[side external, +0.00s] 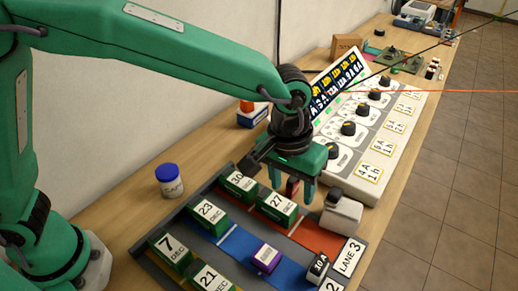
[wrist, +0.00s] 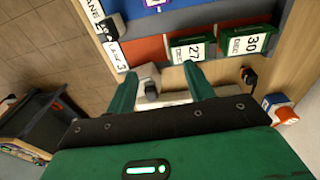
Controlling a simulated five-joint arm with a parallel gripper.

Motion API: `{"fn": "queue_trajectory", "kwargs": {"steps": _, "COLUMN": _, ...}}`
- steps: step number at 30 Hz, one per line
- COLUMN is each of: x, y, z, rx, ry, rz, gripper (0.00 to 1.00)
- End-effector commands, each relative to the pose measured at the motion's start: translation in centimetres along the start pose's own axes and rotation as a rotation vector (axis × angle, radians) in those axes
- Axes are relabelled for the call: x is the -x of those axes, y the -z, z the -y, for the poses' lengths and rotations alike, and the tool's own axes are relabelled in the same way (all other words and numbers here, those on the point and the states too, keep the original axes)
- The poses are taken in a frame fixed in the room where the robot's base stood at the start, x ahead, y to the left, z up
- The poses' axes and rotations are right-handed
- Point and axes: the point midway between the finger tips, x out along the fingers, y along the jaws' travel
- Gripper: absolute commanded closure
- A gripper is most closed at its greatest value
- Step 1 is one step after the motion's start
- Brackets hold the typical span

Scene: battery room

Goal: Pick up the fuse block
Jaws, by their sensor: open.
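A small black-and-white block that appears marked "30 A" (side external: 318,268) looks most like the fuse block. It sits at the near right end of the blue lane, beside the lane 3 label. A dark block at the upper left of the wrist view (wrist: 113,27) appears to be the same one. My gripper (side external: 292,197) is open, pointing down near the 27 DEC block, away from the dark block. In the wrist view its fingers (wrist: 165,82) are spread. A small dark red thing (side external: 292,186) shows between or behind the fingers; I cannot tell which.
Green dated blocks (side external: 208,215) and a purple block (side external: 264,257) stand in the coloured lanes. A white device (side external: 341,214) stands close right of my gripper. A sloped panel with knobs (side external: 372,135) is behind. A blue-lidded jar (side external: 169,181) is left.

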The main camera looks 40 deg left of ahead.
Motion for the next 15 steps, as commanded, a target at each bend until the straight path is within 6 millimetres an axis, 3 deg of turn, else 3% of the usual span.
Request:
{"fn": "queue_trajectory", "kwargs": {"steps": 6, "x": -4.7, "y": -2.1, "z": -5.8, "rx": -0.005, "ry": 0.037, "rz": 0.048, "gripper": 0.47}}
{"fn": "queue_trajectory", "kwargs": {"steps": 15, "x": -8.2, "y": -4.3, "z": -9.5, "rx": 0.001, "ry": 0.067, "rz": 0.075, "gripper": 0.47}}
